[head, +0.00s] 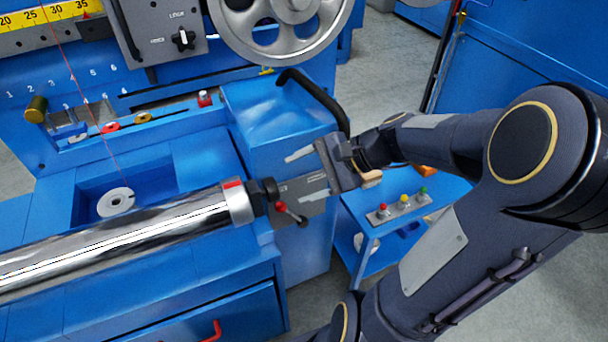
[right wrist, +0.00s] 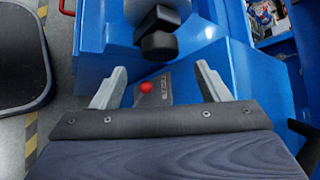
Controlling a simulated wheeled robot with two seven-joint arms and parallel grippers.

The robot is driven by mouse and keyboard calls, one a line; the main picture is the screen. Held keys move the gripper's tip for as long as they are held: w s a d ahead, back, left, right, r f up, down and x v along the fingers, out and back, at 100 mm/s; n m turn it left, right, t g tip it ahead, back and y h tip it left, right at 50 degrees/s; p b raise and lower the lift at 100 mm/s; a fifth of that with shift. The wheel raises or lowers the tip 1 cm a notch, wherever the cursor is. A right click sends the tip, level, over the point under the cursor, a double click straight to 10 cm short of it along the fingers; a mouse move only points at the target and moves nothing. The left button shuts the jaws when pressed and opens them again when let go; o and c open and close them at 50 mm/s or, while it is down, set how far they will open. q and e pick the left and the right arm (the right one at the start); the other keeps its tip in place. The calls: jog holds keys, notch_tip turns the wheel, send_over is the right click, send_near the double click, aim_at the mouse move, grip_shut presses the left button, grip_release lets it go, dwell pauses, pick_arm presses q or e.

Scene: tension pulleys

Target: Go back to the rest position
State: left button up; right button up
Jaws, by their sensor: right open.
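My right gripper (head: 306,172) is open and empty in the head view, its two fingers apart near the right end of the blue machine (head: 270,120). In the right wrist view the two fingertips (right wrist: 159,78) are spread wide, with a red-knobbed lever (right wrist: 146,88) showing between and beyond them. The same lever (head: 281,206) shows in the head view just below and left of the gripper. I cannot tell whether the fingers touch anything. My left gripper is not in view.
A shiny metal roller (head: 130,240) lies left of the gripper. A large grey handwheel (head: 280,25) stands above. A blue cart (head: 360,215) with red, yellow and green buttons (head: 403,203) is under my right arm. A black curved handle (head: 320,95) is close behind the gripper.

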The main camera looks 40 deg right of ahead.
dwell(0.6)
jog(key=s+a+n+g+h, duration=0.2)
jog(key=s+a+n+h, duration=0.2)
jog(key=s+a+n, duration=0.95)
jog(key=w+d+r+n+p, duration=0.1)
jog(key=d+r+p, duration=0.3)
jog(key=r+p, duration=1)
jog(key=shift+w+n+p, duration=0.3)
jog(key=shift+n+p, duration=0.2)
jog(key=shift+n, duration=0.25)
jog(key=shift+r, duration=0.1)
jog(key=shift+s+d, duration=0.1)
jog(key=shift+d, duration=0.05)
